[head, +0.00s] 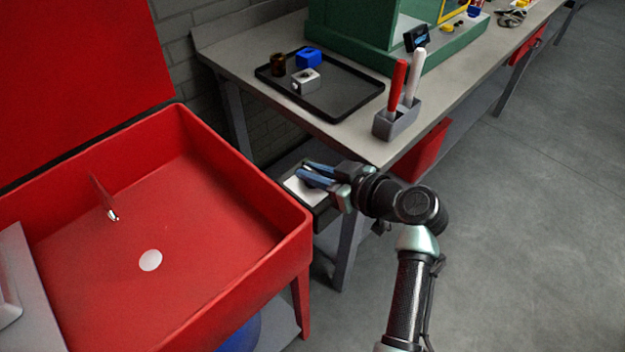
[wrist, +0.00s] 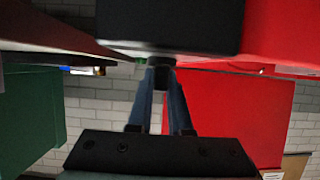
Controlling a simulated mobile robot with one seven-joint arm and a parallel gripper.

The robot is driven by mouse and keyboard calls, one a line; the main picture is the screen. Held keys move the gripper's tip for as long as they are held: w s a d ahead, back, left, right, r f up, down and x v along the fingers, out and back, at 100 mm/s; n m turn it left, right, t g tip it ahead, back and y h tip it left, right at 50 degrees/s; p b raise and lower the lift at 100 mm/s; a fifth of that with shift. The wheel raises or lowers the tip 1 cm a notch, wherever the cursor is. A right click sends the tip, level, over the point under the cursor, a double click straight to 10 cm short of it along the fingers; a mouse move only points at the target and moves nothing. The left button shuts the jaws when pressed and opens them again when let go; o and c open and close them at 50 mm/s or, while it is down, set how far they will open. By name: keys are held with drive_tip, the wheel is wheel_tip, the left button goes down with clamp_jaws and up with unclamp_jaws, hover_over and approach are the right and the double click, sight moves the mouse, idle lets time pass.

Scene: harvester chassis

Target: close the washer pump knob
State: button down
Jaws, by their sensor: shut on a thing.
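The red parts washer (head: 185,290) fills the left of the head view, with its basin open and its lid raised. A dark box with a pale top (head: 303,188) is between the washer and the bench. My gripper (head: 310,173) reaches left over this box, its blue fingers close together. In the wrist view my gripper (wrist: 162,78) is shut on a small dark knob (wrist: 161,72), which meets a black block (wrist: 170,28). The knob is hidden in the head view, and its turn position cannot be read.
The grey workbench (head: 345,135) holds a black tray (head: 335,92) with small parts and a grey holder (head: 398,122) with a red and a white handle. A green machine (head: 360,30) stands behind. Open floor (head: 530,220) lies to the right.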

drive_tip(key=c, duration=0.8)
unclamp_jaws()
drive_tip(key=shift+c, duration=0.2)
drive_tip(key=v, duration=1.3)
